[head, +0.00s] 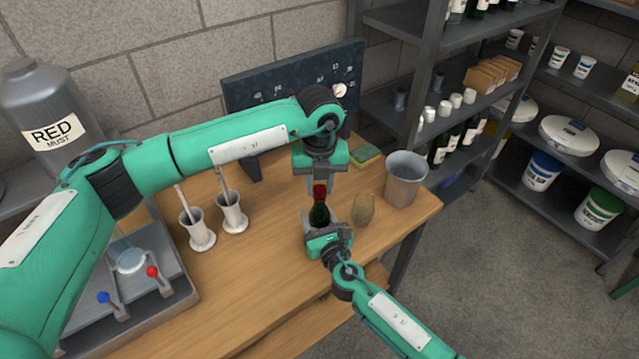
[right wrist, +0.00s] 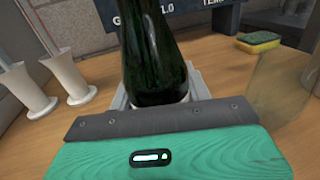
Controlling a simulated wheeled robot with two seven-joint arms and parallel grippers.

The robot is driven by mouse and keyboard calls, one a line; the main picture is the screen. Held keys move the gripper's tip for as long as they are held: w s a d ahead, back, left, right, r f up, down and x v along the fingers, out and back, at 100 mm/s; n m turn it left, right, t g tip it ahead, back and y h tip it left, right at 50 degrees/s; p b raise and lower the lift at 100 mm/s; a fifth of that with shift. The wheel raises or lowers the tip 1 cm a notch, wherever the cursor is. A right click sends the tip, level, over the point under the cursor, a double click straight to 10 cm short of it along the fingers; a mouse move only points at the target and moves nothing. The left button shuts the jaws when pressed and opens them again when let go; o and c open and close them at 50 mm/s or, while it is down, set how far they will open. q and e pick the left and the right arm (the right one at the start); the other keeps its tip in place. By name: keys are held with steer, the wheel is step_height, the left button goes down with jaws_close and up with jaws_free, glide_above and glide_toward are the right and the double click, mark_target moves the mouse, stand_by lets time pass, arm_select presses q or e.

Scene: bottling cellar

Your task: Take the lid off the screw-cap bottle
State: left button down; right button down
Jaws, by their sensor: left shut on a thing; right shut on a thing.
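The screw-cap bottle (head: 319,213) is dark green and stands upright near the table's front right edge. Its red lid (head: 320,192) is at the top of the bottle. My left gripper (head: 320,187) points straight down from above and is shut on the lid. My right gripper (head: 320,227) comes from the front and is shut on the lower part of the bottle. In the right wrist view the dark green bottle (right wrist: 155,50) rises between the fingers of my right gripper (right wrist: 158,100); its top and lid are out of that frame.
An amber glass (head: 363,210) stands just right of the bottle, with a metal bucket (head: 405,180) beyond. Two pale metal cups (head: 232,212) with sticks stand to the left. A yellow-green sponge (head: 366,155) and a dark board (head: 290,80) are at the back.

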mark_target(320, 189)
arm_select(q)
steer(key=n, duration=1)
steer(key=shift+n, duration=0.4)
steer(key=shift+r, duration=0.15)
steer(key=shift+r, duration=1)
steer(key=shift+r, duration=2)
arm_select(e)
steer(key=c, duration=0.6)
jaws_free()
